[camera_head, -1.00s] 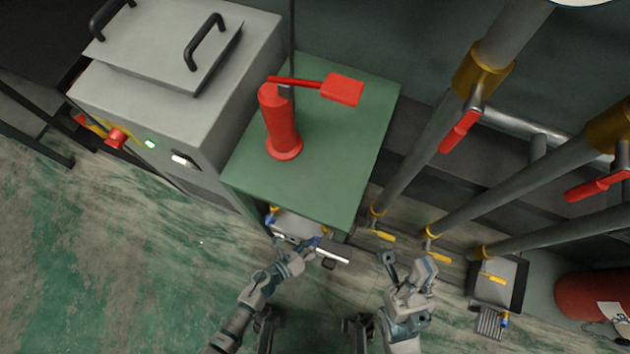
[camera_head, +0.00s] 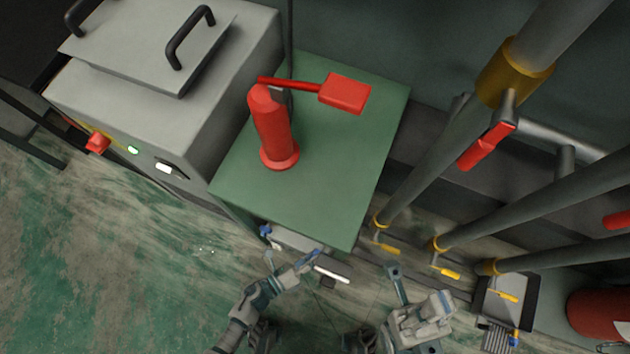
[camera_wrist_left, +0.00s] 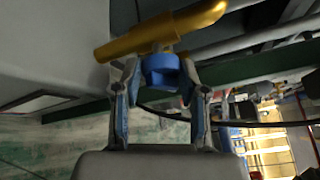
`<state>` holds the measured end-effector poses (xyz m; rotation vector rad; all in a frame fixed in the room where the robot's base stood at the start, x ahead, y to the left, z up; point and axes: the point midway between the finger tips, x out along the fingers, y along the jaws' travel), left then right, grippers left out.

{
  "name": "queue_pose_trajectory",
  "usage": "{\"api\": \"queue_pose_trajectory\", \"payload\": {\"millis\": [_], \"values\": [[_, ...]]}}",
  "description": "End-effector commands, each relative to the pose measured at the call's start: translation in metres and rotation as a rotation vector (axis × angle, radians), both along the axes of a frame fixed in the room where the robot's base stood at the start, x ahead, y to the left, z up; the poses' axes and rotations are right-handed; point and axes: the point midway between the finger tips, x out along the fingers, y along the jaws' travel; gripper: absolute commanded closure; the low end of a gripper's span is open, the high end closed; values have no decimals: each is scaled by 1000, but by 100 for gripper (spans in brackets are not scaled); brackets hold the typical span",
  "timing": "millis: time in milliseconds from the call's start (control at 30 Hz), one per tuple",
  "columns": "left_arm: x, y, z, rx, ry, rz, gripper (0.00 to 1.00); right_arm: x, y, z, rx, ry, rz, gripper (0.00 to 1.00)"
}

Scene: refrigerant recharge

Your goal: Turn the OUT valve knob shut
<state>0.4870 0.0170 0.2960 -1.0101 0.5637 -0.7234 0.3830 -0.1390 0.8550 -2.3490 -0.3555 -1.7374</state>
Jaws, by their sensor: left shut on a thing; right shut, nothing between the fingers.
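My left gripper (camera_head: 296,264) is low at the front of the green stand (camera_head: 240,185) in the head view. In the left wrist view its fingers (camera_wrist_left: 160,82) are closed on either side of a blue valve knob (camera_wrist_left: 160,66). The knob sits on a brass pipe fitting (camera_wrist_left: 165,32). I cannot read any OUT marking, so I cannot tell which valve this is. Another blue knob (camera_head: 265,230) shows under the stand's left front edge, apart from the gripper. My right gripper (camera_head: 393,270) is shut and empty, right of the stand.
A red cylinder (camera_head: 272,125) with a red lever stands on the green stand. A grey machine (camera_head: 130,105) is at its left. Thick grey pipes (camera_head: 440,150) with red and yellow handles run on the right. A fire extinguisher (camera_head: 595,312) is at far right. The floor at lower left is clear.

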Motion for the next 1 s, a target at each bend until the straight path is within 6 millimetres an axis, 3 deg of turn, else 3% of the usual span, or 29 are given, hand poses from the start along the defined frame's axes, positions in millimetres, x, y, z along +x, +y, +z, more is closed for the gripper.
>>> {"api": "queue_pose_trajectory", "payload": {"millis": [33,433,1000], "values": [[-2,1,-8,-23,22,3,92,1,0,-2,1,-2,0,100],[-1,1,-7,-212,82,4,92,3,1,-1,0,-5,1,100],[-1,1,-8,-243,93,4,92,3,1,-2,-1,-5,0,100]]}}
